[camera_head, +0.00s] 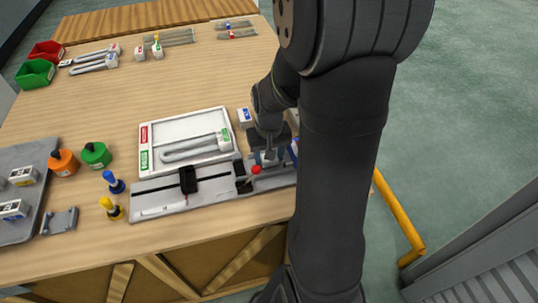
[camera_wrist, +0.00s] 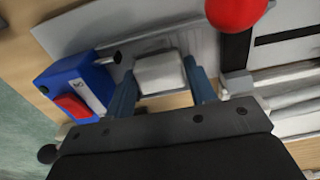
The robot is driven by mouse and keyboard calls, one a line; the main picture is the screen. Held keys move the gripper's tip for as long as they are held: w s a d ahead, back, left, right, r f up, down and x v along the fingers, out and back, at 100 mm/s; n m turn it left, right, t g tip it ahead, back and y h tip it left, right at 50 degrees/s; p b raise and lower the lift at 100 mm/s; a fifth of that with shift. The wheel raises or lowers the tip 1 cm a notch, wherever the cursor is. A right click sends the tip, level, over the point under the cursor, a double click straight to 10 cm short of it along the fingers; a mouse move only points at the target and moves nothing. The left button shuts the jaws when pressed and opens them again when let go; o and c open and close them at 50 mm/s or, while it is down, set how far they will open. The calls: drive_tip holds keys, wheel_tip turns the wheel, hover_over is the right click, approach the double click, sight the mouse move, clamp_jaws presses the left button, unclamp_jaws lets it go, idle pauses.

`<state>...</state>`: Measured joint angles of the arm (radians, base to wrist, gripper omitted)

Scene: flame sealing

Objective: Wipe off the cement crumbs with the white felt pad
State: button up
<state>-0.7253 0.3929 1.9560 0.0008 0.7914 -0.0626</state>
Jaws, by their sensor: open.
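My gripper (camera_head: 268,156) is low over the right end of the grey fixture (camera_head: 175,204) in the head view. In the wrist view my gripper (camera_wrist: 160,84) is open, with its two blue-grey fingers on either side of a small whitish block (camera_wrist: 160,68), which looks like the felt pad. A gap shows beside the block, and I cannot tell whether either finger touches it. In the head view this block is hidden by my arm. I cannot make out any cement crumbs in either view.
A red ball knob (camera_wrist: 237,8) rises close to my gripper. A blue box with a red button (camera_wrist: 75,92) stands at the left in the wrist view. A white tray (camera_head: 187,118) holding a U-shaped tube lies behind the fixture. Orange (camera_head: 63,163) and green (camera_head: 96,155) pots stand further left.

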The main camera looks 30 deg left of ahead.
drive_tip(key=c, duration=0.8)
drive_tip(key=shift+w+d, duration=0.1)
drive_tip(key=shift+w+d, duration=0.8)
drive_tip(key=shift+d, duration=0.1)
drive_tip(key=shift+s+a, duration=1.25)
drive_tip(key=shift+a, duration=0.1)
drive_tip(key=shift+w+d, duration=0.1)
